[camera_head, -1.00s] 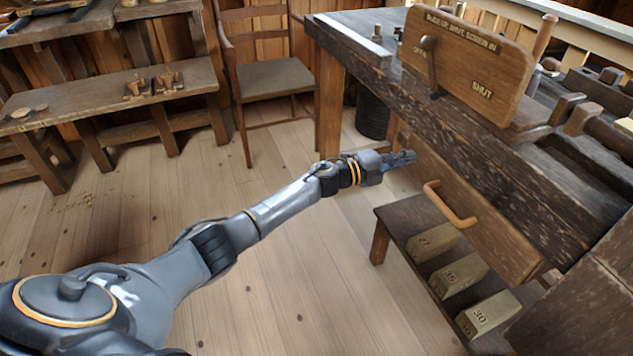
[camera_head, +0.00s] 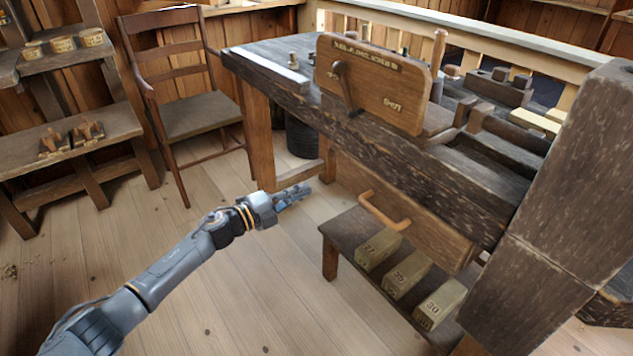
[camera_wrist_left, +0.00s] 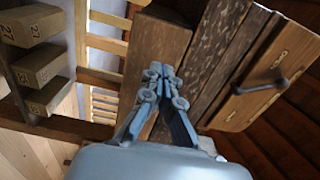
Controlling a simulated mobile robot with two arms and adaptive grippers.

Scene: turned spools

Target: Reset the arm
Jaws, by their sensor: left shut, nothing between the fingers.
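My left arm comes in from the lower left of the head view. Its gripper (camera_head: 293,195) is shut and empty, in the air over the floor, left of the workbench. The gripper also shows in the left wrist view (camera_wrist_left: 160,80), its fingers together with nothing between them. The drawer front with its curved wooden handle (camera_head: 385,211) is to the right of the gripper and apart from it. My right gripper does not show in either view.
The dark workbench (camera_head: 400,165) carries an upright board with a lever (camera_head: 372,85). Numbered blocks (camera_head: 408,275) stand on a low shelf (camera_head: 345,228) beneath. A chair (camera_head: 198,112) and side shelves (camera_head: 75,158) stand at the left.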

